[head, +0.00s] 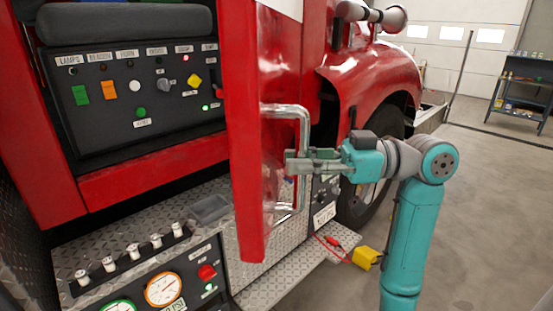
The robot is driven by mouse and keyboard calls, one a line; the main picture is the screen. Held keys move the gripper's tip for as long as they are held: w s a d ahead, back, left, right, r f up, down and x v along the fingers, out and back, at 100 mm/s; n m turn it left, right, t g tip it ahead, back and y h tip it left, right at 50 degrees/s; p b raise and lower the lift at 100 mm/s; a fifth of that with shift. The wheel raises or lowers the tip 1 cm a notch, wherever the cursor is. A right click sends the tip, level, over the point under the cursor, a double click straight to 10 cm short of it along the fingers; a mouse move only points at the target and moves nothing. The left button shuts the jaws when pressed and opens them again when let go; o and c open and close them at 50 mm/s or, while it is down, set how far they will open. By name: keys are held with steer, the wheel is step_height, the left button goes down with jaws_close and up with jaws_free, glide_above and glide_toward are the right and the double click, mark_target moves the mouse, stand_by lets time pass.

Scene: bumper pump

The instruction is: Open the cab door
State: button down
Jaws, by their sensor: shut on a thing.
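The red cab door (250,130) stands swung out in the middle of the head view, seen nearly edge-on, with the cab opening to its left. A silver U-shaped handle (304,140) is fixed upright on the door's right face. My gripper (292,163) reaches in from the right at the handle's middle. Its fingers are shut on the handle, and they hide part of the bar. My teal arm stands at the right.
A dark switch panel (110,140) with labelled buttons is inside the cab. A diamond-plate step (280,268) and gauges (163,290) lie below. A yellow block (365,259) with a red cable is near the floor. Floor at right is clear up to a shelf (520,95).

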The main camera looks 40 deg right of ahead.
steer(key=shift+s+d, duration=0.3)
steer(key=shift+s, duration=0.05)
steer(key=c, duration=1)
jaws_free()
steer(key=shift+r, duration=4.95)
